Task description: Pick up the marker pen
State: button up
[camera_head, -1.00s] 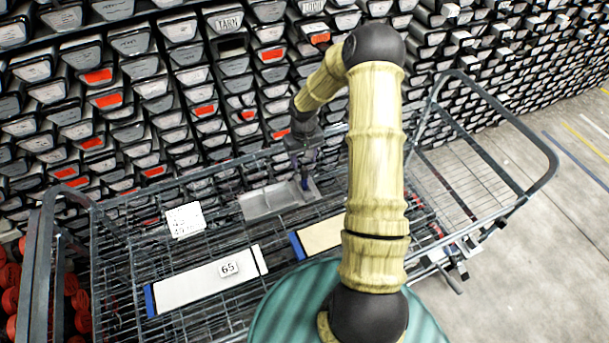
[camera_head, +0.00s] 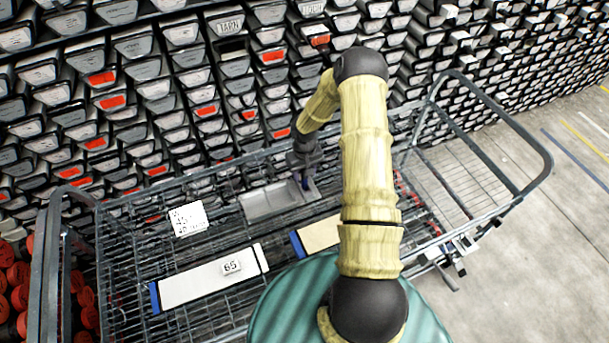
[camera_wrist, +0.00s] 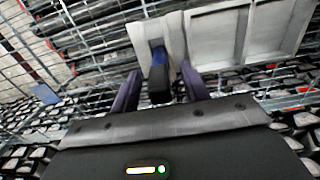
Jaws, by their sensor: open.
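The marker pen (camera_wrist: 158,78), dark with a blue band, shows in the wrist view at the edge of a pale grey tray (camera_wrist: 214,32). Its dark end points toward my gripper (camera_wrist: 160,76). The two purple fingers are open, one on each side of the pen, with gaps visible between. In the head view my gripper (camera_head: 305,178) is low over the right end of the tray (camera_head: 262,203). A small dark blue patch shows there, but I cannot tell pen from finger.
The tray sits in a wire cart (camera_head: 120,235). A white box labelled 65 (camera_head: 205,281), a tan box (camera_head: 322,234) and a white card (camera_head: 188,218) are in the cart. Racks of core liners (camera_head: 180,70) rise close behind.

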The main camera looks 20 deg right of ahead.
jog(key=shift+f+p, duration=0.4)
jog(key=shift+f, duration=0.95)
jog(key=shift+c, duration=0.3)
grip_shut()
